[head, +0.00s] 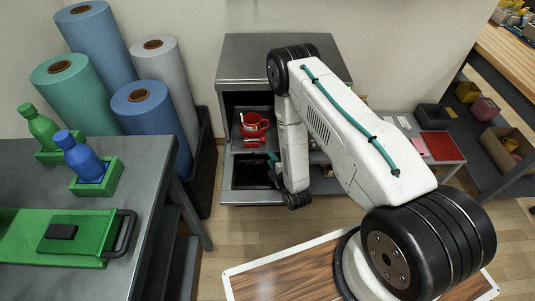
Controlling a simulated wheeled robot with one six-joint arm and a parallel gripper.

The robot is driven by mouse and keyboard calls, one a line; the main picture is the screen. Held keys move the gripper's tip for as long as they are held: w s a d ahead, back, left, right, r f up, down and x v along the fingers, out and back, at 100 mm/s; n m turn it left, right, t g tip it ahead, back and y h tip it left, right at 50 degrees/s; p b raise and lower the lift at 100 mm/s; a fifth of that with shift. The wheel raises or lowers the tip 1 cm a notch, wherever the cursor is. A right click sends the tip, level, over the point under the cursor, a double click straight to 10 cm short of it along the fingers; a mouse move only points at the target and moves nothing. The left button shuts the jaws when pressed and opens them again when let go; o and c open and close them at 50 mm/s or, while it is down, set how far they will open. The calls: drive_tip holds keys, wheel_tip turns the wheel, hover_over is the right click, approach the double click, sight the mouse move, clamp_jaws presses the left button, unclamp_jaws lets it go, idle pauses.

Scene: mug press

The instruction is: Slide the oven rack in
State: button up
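The oven (245,48) is a grey metal box against the back wall, with its dark front opening facing me. Its lower dark panel (243,180) lies in front, looking like a lowered door. A grey rack (262,110) shows in the opening, with a red mug (252,128) on it; how far it sticks out is hard to tell. Small red parts lie just below the mug. My gripper (273,165) shows only as small teal parts low in front of the opening, below and right of the mug. My white arm hides the oven's right side and most of the gripper.
A grey workbench (150,160) at left holds a green tray (80,235) and two bottles in green holders. Several large fabric rolls (140,100) stand behind it, left of the oven. A low table with a red tray (438,146) stands at right. Floor is free before the oven.

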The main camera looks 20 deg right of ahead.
sight(267, 127)
drive_tip(key=shift+x, duration=2.35)
clamp_jaws()
drive_tip(key=w+d, duration=0.1)
drive_tip(key=w, duration=0.3)
drive_tip(key=w+d, duration=0.2)
drive_tip(key=w, duration=0.3)
drive_tip(key=w+d, duration=0.1)
drive_tip(key=w, duration=0.3)
drive_tip(key=shift+w+d, duration=0.15)
drive_tip(key=shift+d, duration=0.05)
drive_tip(key=shift+w+r, duration=0.1)
drive_tip(key=shift+w, duration=0.05)
drive_tip(key=shift+c, duration=0.6)
unclamp_jaws()
drive_tip(key=shift+w, duration=0.1)
drive_tip(key=shift+o, duration=0.6)
